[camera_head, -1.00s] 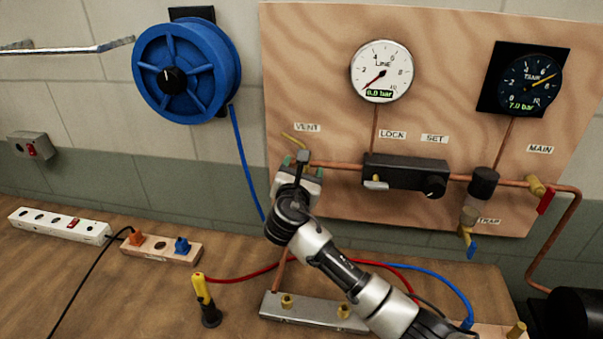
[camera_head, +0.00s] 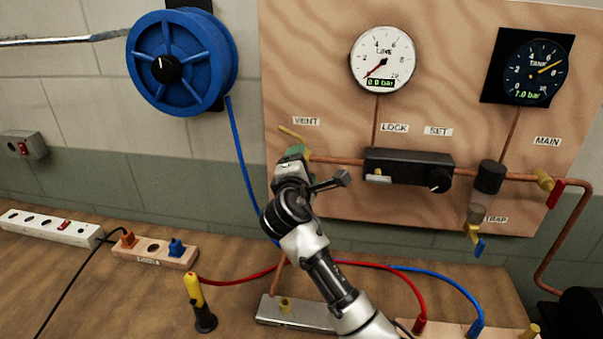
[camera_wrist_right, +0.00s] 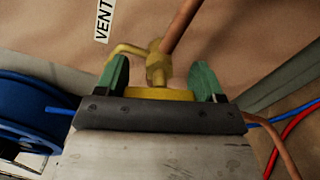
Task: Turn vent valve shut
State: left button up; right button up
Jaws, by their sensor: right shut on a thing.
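The vent valve is a brass-yellow fitting on the copper pipe, below the VENT label (camera_head: 306,121) at the board's left. A thin yellow stub (camera_head: 290,133) sticks out up and left of it. My right gripper (camera_head: 296,154) is at the valve and hides most of it in the head view. In the right wrist view, its green fingers stand either side of a wide yellow handle (camera_wrist_right: 160,93), shut on it. The brass valve body (camera_wrist_right: 157,68) and copper pipe rise beyond it. My left gripper is not in view.
The line gauge (camera_head: 383,62) reads 0.0 bar and the tank gauge (camera_head: 534,72) 7.0 bar. The black lock/set unit (camera_head: 408,168) sits right of my gripper. A blue hose reel (camera_head: 182,62) hangs left. A yellow-handled tool (camera_head: 197,300) stands on the bench.

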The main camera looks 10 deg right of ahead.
jog(key=m+b, duration=0.2)
jog(key=m, duration=0.1)
jog(key=shift+f+m, duration=0.15)
jog(key=shift+m, duration=0.45)
jog(key=o, duration=0.9)
jog(key=shift+o, duration=0.2)
jog(key=b+v, duration=0.2)
jog(key=v, duration=0.8)
jog(key=shift+s, duration=0.4)
jog(key=shift+a, duration=0.1)
